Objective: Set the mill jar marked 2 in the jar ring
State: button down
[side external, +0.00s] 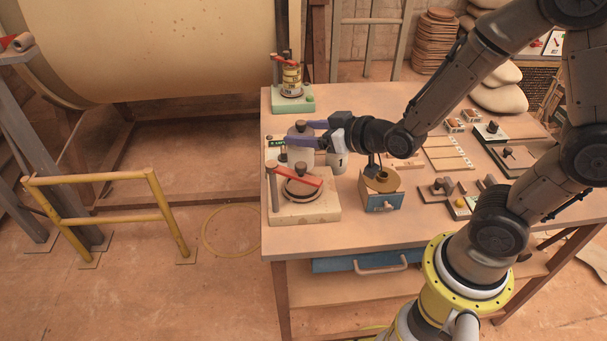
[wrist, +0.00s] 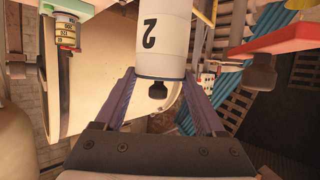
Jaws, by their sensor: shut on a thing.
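The mill jar marked 2 (wrist: 162,38) is a white cylinder with a dark blue band and a dark knob, between my gripper's fingers (wrist: 160,78) in the wrist view. In the side view my gripper (side external: 302,133) reaches in from the right with purple fingers shut on this jar (side external: 301,157), which looks upright. Its lower end is partly hidden, so I cannot tell whether it touches the table. The jar ring (side external: 304,189) sits on a pale square base (side external: 318,212) in front of the jar, with a red bar (side external: 298,174) above it.
A blue-fronted box (side external: 383,198) is farther right. A green base (side external: 301,104) with a yellow tin (side external: 291,80) is at the back. Small trays and parts cover the table's right side.

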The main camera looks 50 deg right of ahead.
aim_at(311, 157)
jog(key=shift+f, duration=3.25)
jog(key=shift+f, duration=0.2)
jog(key=shift+c, duration=1.3)
grip_release()
jog(key=shift+f, duration=0.1)
jog(key=shift+r, duration=0.25)
jog(key=v, duration=1.2)
